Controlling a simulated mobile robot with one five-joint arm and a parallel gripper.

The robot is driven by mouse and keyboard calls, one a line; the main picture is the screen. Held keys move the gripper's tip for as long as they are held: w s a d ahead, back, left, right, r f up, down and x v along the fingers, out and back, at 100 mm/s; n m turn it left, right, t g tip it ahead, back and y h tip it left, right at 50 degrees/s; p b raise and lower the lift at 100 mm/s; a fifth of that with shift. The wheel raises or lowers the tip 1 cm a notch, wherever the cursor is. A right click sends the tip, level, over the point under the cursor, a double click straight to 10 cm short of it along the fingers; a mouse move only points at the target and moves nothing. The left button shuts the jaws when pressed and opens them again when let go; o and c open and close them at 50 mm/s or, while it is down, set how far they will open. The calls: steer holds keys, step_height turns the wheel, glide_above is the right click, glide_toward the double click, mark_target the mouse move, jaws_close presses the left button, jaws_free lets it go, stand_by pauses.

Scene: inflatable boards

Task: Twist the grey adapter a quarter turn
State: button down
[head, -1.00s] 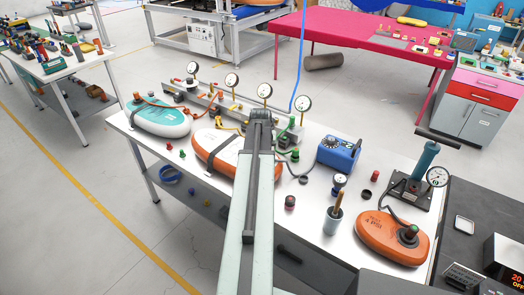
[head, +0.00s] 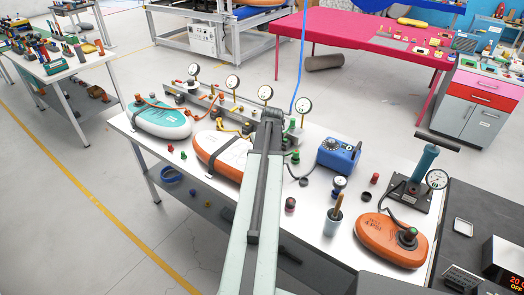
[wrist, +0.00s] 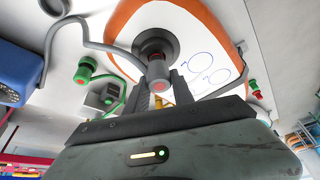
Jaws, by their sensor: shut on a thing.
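The grey adapter (wrist: 158,72), with a red ring and a reddish end, sits in the round black valve of the orange and white board (wrist: 205,55) in the wrist view. My gripper (wrist: 164,90) is shut on the adapter, with one finger on each side of it. A grey hose (wrist: 98,46) runs from the adapter to the left. In the head view the orange and white board (head: 211,153) lies on the bench, and my arm hides the adapter and the fingertips.
The bench (head: 262,213) also holds a teal board (head: 160,120), a blue pump box (head: 338,154), an orange board (head: 385,240) and a hand pump (head: 424,162). Several gauges on a rail stand behind my gripper. A green fitting (wrist: 85,70) lies near the hose.

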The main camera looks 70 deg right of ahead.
steer(key=shift+r+p, duration=0.9)
steer(key=shift+r, duration=0.2)
step_height(320, 180, up, 4)
steer(key=p, duration=0.4)
steer(key=shift+r, duration=0.1)
